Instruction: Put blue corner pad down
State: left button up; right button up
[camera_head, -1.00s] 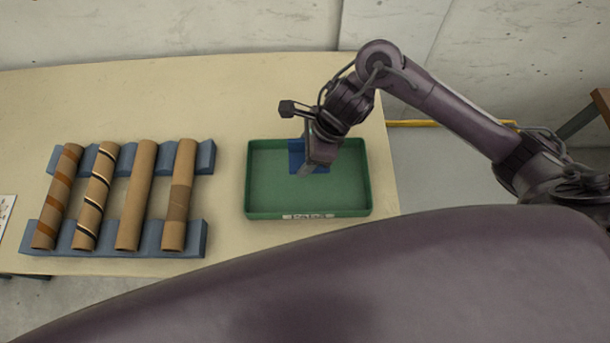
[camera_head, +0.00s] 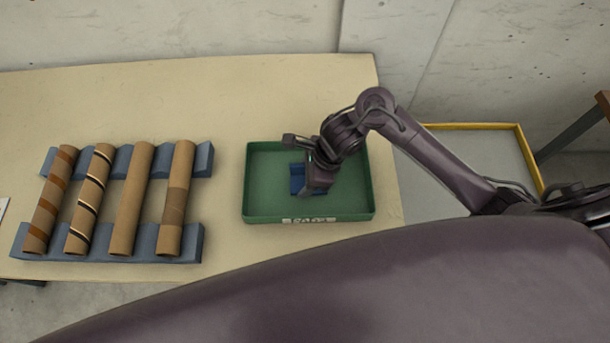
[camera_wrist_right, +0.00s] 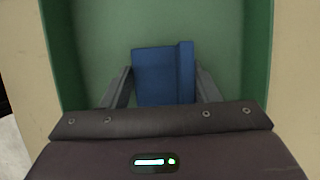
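The blue corner pad (camera_head: 297,178) is inside the green tray (camera_head: 262,208), around its middle. In the right wrist view the pad (camera_wrist_right: 160,75) is between the two fingers, with a raised strip along its right side. My right gripper (camera_head: 314,190) is over the tray and partly covers the pad. In the wrist view its fingers (camera_wrist_right: 163,85) lie close against both sides of the pad and look shut on it. The pad is at or close to the tray floor; I cannot tell whether it touches. My left gripper is not in view.
Several cardboard tubes (camera_head: 131,200) lie across two blue-grey notched racks (camera_head: 195,243) left of the tray. The table (camera_head: 230,95) is bare behind the tray and between tray and racks. A concrete wall (camera_head: 180,30) stands behind. A yellow-edged frame (camera_head: 530,160) is at the right.

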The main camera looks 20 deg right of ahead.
jog(key=o, duration=0.4)
jog(key=p+v, duration=0.1)
jog(key=v, duration=1.1)
dwell(0.3)
